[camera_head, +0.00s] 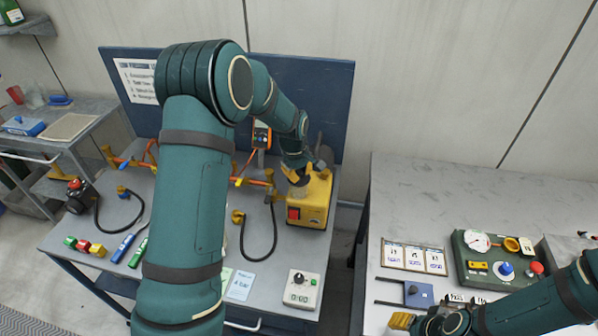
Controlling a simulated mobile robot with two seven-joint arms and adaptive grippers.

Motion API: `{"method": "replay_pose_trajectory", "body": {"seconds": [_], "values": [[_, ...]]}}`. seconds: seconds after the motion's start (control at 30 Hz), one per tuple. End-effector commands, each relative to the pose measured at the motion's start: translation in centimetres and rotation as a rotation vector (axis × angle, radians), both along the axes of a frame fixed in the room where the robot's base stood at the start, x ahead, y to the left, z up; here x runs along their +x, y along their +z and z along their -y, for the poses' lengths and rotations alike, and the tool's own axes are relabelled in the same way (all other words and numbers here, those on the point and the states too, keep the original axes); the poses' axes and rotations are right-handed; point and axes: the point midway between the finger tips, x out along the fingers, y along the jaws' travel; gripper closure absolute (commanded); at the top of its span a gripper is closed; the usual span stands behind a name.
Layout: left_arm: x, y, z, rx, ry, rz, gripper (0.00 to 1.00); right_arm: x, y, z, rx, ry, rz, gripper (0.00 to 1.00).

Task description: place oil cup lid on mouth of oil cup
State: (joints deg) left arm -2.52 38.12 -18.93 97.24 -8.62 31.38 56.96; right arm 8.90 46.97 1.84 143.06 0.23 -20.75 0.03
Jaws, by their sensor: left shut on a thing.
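My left gripper (298,177) reaches down over the top of the yellow pump-like unit (315,205) at the right end of the left bench. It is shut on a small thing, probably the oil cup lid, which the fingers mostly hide. The oil cup cannot be made out clearly; the gripper and wrist cover much of the unit's top. I cannot tell whether the lid touches a cup mouth. My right gripper (401,321) is at the bottom edge, low over the right bench's front left, partly cut off; its opening is unclear.
A grey box with a dial (301,289) stands in front. The right bench (440,200) is clear at the back; a green control panel (495,262) and cards (413,258) lie nearer.

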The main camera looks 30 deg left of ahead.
Motion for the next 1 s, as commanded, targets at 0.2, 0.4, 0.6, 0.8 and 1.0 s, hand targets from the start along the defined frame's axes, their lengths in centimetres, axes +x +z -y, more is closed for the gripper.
{"method": "replay_pose_trajectory", "body": {"seconds": [0.2, 0.4, 0.6, 0.8, 1.0], "values": [[0.0, -0.4, 0.0, 0.0, 0.0, 0.0, 1.0, 0.0, -0.4, 0.0, 0.0, 0.0, 0.0, 0.53], [0.0, -0.4, 0.0, 0.0, 0.0, -0.001, 0.58, 0.0, -0.3, 0.0, -0.001, 0.0, 0.0, 0.53], [-0.1, -0.4, 0.0, 0.0, 0.0, -0.002, 0.58, 0.0, -0.3, 0.0, -0.001, 0.0, 0.0, 0.53], [-0.1, 0.8, 0.0, 0.0, 0.0, 0.001, 0.58, 0.0, 0.1, 0.0, 0.0, 0.0, 0.001, 0.53], [-0.8, 4.6, -0.1, 0.0, 0.0, 0.004, 0.58, 0.0, 0.1, 0.0, 0.0, 0.0, 0.0, 0.53]]}}
